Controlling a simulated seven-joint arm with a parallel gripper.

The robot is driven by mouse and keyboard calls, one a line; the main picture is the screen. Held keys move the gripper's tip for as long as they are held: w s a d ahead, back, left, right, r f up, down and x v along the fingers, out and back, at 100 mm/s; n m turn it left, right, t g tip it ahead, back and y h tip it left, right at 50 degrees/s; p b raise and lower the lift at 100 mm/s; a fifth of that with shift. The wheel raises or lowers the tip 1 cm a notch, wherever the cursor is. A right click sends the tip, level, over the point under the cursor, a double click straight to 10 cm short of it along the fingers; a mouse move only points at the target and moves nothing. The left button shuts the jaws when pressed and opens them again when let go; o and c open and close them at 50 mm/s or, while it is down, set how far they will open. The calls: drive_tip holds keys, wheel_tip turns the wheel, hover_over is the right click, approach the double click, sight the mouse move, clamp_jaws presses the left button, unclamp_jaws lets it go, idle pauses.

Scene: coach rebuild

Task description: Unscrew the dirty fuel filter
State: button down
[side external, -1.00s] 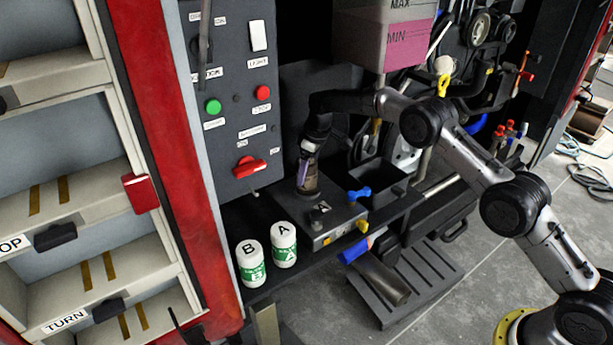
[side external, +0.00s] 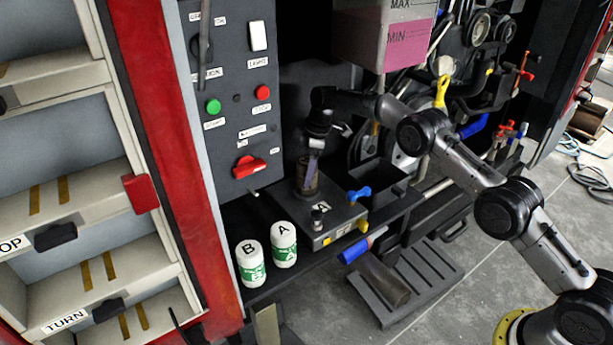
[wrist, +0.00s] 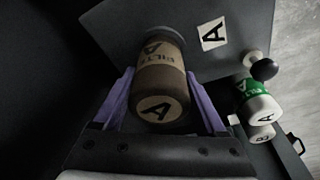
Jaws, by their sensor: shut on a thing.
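The dirty fuel filter (side external: 307,184) is a brown, grimy canister standing upright on a dark grey mounting block (side external: 340,228). In the wrist view the filter (wrist: 160,82) shows an "A" on its near end and a worn band. My gripper (side external: 310,158) comes down from above it. In the wrist view its purple fingers (wrist: 162,100) lie on both sides of the filter, and they are shut on it. The filter's far end meets a dark ring on the block; whether its thread is still engaged cannot be told.
Two clean white filters, A (side external: 284,246) and B (side external: 251,264), stand left of the block. A small black knob (side external: 317,216) stands on the block's top, near an "A" label. A blue handle (side external: 360,194) and a dark open bin (side external: 378,180) are at right. A control panel (side external: 233,100) rises behind.

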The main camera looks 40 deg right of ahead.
drive_tip(key=shift+w+r, duration=0.1)
drive_tip(key=shift+n, duration=0.4)
drive_tip(key=shift+c, duration=0.8)
unclamp_jaws()
drive_tip(key=shift+o, duration=0.8)
drive_tip(key=shift+v, duration=4.95)
